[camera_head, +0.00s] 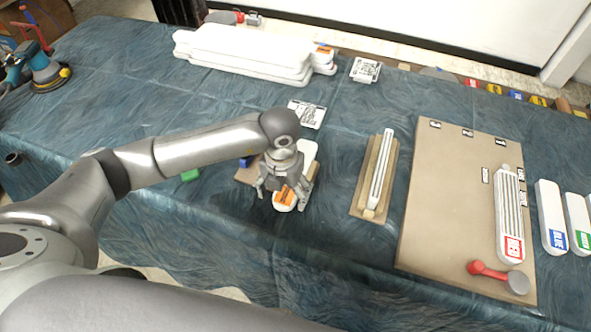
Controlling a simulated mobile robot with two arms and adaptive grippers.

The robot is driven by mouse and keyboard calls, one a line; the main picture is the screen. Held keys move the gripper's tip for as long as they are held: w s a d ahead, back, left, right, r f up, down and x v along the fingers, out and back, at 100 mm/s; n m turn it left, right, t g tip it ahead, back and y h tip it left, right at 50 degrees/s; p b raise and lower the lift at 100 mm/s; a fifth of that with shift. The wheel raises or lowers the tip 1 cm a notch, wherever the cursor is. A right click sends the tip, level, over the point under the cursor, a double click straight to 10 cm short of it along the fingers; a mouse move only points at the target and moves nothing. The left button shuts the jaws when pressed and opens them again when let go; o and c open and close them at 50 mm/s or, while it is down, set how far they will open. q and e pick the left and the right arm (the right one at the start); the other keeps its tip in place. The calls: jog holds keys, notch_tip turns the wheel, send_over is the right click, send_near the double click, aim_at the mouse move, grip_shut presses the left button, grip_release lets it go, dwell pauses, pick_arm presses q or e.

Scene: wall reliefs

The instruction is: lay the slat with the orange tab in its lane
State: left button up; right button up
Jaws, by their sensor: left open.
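The slat with the orange tab (285,207) is white with a rounded near end. It lies beside the middle of the table, partly hidden under my left gripper (283,196). The gripper is open above its near end, with one finger on each side; I cannot tell whether they touch it. A tan board (440,210) lies to the right, with small black-and-white labels along its far edge and right part. A ribbed white piece with a red label (509,215) lies on the board's right side. Lane edges are not clear. My right gripper is not in view.
A narrow wooden block with a white strip (378,175) lies between gripper and board. A red-handled tool (500,275) rests on the board's near edge. Blue-label (552,220) and green-label (578,222) slats lie at right. White slats (245,52) are stacked at the back.

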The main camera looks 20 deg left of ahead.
pick_arm(q)
jog(key=shift+f, duration=0.85)
jog(key=shift+c, duration=0.4)
jog(key=c, duration=1.2)
jog(key=shift+r, duration=0.15)
